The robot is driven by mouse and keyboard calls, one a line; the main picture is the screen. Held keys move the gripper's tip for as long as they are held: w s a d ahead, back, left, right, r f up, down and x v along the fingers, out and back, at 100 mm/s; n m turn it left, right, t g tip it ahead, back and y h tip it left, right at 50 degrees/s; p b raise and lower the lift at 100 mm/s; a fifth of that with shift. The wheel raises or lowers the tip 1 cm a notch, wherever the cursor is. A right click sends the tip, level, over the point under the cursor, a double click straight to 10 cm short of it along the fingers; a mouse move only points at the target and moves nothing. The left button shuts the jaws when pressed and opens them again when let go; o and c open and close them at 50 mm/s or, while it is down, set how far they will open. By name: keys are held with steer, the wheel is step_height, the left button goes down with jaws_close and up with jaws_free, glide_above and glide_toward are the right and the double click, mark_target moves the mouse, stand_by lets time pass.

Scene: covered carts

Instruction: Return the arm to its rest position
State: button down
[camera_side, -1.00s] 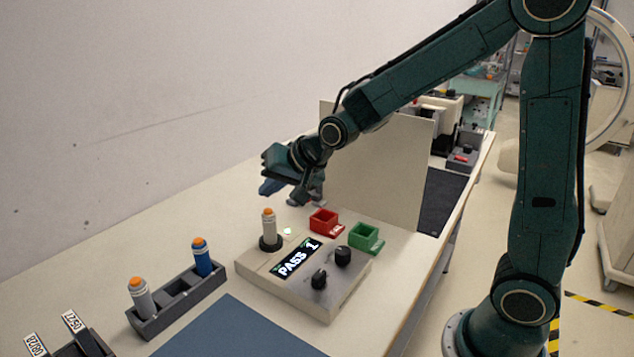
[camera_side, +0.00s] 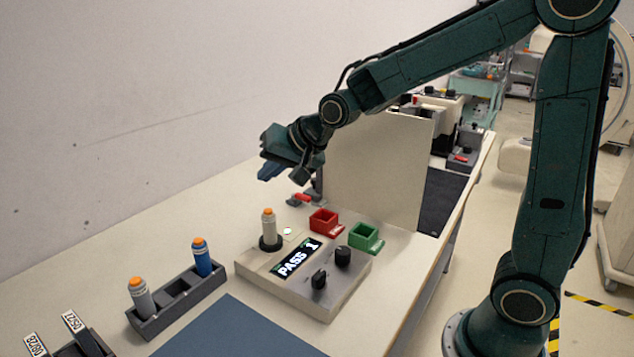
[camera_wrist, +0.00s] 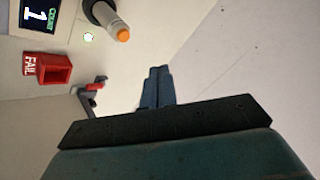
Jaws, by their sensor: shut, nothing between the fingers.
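My gripper (camera_side: 269,172) hangs in the air above the back of the table, behind the tester, with nothing in it. In the wrist view its blue fingers (camera_wrist: 157,87) are together. The tester (camera_side: 330,295) is a beige box with two black knobs and a display (camera_side: 297,258) reading "PASS 1". A grey vial with an orange cap (camera_side: 268,222) stands upright in the tester's round black socket. It also shows in the wrist view (camera_wrist: 112,22), apart from my fingers.
A red bin (camera_side: 323,220) and a green bin (camera_side: 366,237) sit beside the tester. A dark rack (camera_side: 178,300) holds a grey vial (camera_side: 140,297) and a blue vial (camera_side: 202,259). A beige upright panel (camera_side: 375,175) stands right of my gripper. A red-handled clamp (camera_side: 303,197) is below.

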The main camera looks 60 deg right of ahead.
steer(key=shift+s, duration=0.1)
steer(key=s+d+r+n+g+h, duration=0.1)
steer(key=s+n, duration=0.6)
steer(key=s, duration=2.1)
steer(key=r+g, duration=0.1)
steer(key=g, duration=0.1)
steer(key=shift+d+r+n+g, duration=0.2)
steer(key=shift+d+n+g, duration=0.1)
steer(key=shift+n, duration=0.1)
